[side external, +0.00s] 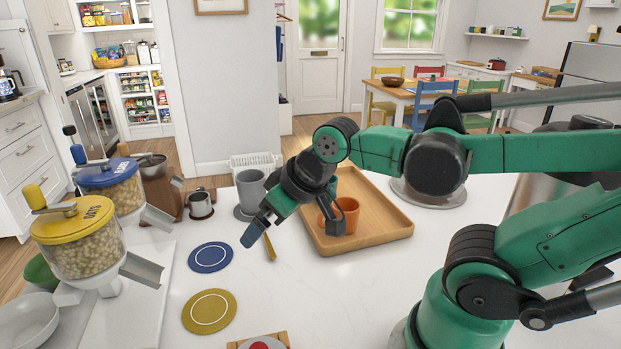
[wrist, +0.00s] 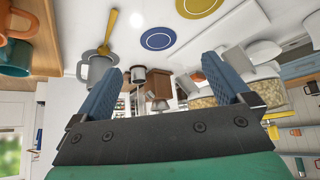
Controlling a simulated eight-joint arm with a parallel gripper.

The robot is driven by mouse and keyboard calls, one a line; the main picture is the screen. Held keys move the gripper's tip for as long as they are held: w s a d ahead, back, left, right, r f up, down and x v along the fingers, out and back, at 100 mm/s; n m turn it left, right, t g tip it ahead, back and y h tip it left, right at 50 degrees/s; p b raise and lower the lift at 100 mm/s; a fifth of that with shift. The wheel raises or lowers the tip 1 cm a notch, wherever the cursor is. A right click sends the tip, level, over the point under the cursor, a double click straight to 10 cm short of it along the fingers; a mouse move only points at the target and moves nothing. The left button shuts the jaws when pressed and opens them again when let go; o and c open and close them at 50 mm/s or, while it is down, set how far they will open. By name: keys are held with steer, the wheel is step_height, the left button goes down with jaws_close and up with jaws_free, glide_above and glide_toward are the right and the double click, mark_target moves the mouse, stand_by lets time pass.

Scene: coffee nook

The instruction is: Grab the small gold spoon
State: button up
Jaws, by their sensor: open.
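The small gold spoon (side external: 269,247) lies on the white counter, left of the wooden tray, partly hidden by my gripper in the side view. In the wrist view the spoon (wrist: 107,32) is at the upper left, its lower end beside the grey mug (wrist: 100,68). My gripper (side external: 293,232) is open and empty, its fingers apart above the counter. In the side view one fingertip overlaps the spoon's surroundings and the other overlaps the tray. In the wrist view the gripper (wrist: 165,72) has nothing between its fingers; the spoon shows beyond the left finger.
A wooden tray (side external: 391,228) holds an orange mug (side external: 351,210). The grey mug (side external: 248,186) stands behind my gripper. A blue coaster (side external: 210,257) and a yellow coaster (side external: 209,311) lie left. Blue-lidded and yellow-lidded dispensers (side external: 75,222) stand farther left. Bare counter shows around the coasters.

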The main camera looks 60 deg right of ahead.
steer(key=shift+s+a+f, duration=0.1)
steer(key=shift+s+f, duration=0.05)
steer(key=shift+f, duration=0.1)
steer(key=c, duration=0.6)
steer(key=m+g, duration=0.7)
steer(key=m, duration=0.1)
glide_above(273, 255)
step_height(273, 255, down, 7)
steer(key=shift+a+f, duration=0.15)
steer(key=shift+f, duration=3.15)
